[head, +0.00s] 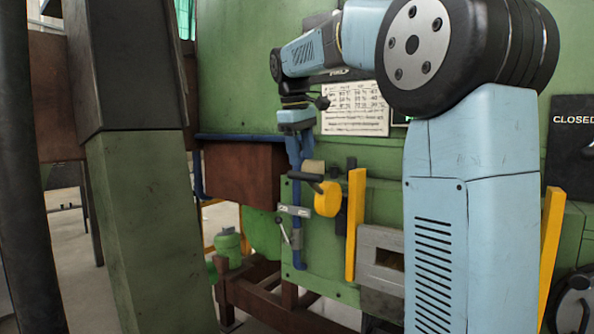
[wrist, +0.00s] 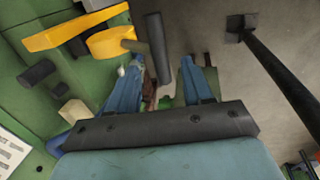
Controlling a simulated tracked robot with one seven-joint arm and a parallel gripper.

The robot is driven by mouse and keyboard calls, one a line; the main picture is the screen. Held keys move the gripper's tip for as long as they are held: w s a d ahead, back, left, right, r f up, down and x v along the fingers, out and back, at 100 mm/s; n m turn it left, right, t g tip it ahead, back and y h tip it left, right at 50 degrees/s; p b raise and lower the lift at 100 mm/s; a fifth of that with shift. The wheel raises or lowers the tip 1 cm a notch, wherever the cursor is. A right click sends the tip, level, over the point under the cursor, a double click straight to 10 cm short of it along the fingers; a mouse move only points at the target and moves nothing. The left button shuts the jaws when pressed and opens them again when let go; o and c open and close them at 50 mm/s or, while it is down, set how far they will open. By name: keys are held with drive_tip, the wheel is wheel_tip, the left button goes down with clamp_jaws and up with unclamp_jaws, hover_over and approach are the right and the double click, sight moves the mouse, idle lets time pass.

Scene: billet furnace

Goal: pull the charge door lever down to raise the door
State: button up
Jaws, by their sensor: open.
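The lever shows in the head view as a yellow hub (head: 328,200) on the green panel with a black grip bar (head: 305,177) to its upper left. In the wrist view the yellow hub (wrist: 110,43) carries a short tan stem that leads to the black bar (wrist: 158,50). My gripper (head: 302,166) points down just above the bar in the head view. In the wrist view its two blue fingers (wrist: 163,62) are apart, and the bar appears between their tips. I cannot tell whether they touch it. I cannot identify the charge door with certainty.
A yellow upright bar (head: 355,224) stands right of the hub. A grey framed opening (head: 398,240) lies farther right. A blue pipe with a small bracket (head: 294,211) runs below my gripper. A sign reading CLOSED (head: 575,119) is at the far right.

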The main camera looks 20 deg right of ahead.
sight(303, 173)
drive_tip(key=shift+w+d+f, duration=0.15)
drive_tip(key=shift+d+f, duration=0.05)
drive_tip(key=shift+f, duration=1)
drive_tip(key=shift+w+d+f, duration=0.1)
drive_tip(key=shift+d+f, duration=0.05)
drive_tip(key=shift+f, duration=1.05)
drive_tip(key=shift+c, duration=0.2)
clamp_jaws()
